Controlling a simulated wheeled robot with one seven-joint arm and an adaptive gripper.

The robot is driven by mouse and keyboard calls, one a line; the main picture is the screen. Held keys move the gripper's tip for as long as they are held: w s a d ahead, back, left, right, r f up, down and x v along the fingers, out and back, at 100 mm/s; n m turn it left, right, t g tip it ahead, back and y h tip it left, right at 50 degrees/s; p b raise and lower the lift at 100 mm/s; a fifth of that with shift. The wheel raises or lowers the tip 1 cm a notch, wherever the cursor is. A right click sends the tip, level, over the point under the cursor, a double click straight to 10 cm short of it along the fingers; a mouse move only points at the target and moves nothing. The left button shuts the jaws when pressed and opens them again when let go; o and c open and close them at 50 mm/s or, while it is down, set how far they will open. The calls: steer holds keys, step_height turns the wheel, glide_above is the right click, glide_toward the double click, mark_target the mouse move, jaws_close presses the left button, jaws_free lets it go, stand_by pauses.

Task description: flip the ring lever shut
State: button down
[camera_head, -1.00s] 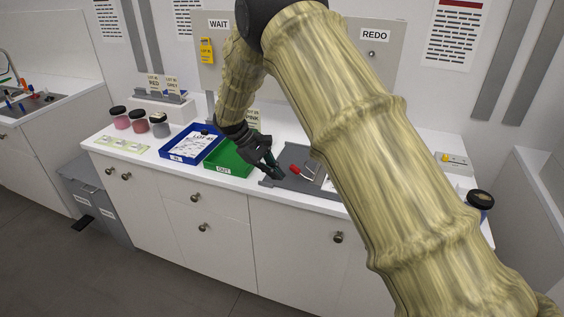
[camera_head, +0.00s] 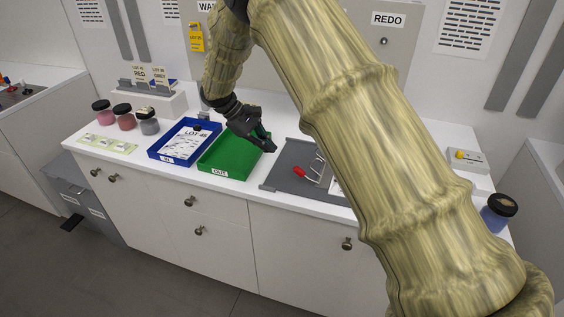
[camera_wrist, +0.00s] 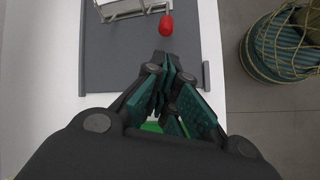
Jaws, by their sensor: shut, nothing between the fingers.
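The ring lever has a red tip (camera_head: 299,172) and stands with its metal ring frame (camera_head: 318,168) on a grey board (camera_head: 281,179). In the wrist view the red tip (camera_wrist: 166,25) hangs off the right end of the pale metal frame (camera_wrist: 122,9), near the top. My gripper (camera_head: 270,147) is over the right rim of the green tray, to the left of the lever and apart from it. In the wrist view my gripper (camera_wrist: 165,62) is shut and empty, its fingertips pointing toward the red tip. My arm hides the right part of the board.
A green OUT tray (camera_head: 221,175) and a blue IN tray (camera_head: 161,156) with a sheet in it stand left of the board. Several jars, such as a pink one (camera_head: 102,113), stand farther left. A dark-lidded jar (camera_head: 498,212) is at the right. A netted bin (camera_wrist: 262,65) shows in the wrist view.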

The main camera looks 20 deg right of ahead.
steer(key=p+x, duration=0.1)
steer(key=x, duration=0.2)
steer(key=p+x, duration=0.1)
steer(key=x, duration=0.2)
steer(key=p+x, duration=0.1)
steer(key=x, duration=0.3)
steer(key=shift+w+f, duration=0.25)
steer(key=shift+r, duration=0.1)
steer(key=shift+d+r+p, duration=0.1)
steer(key=shift+r+p, duration=0.05)
steer(key=shift+p, duration=0.15)
steer(key=shift+r+y, duration=0.1)
steer(key=shift+y, duration=0.2)
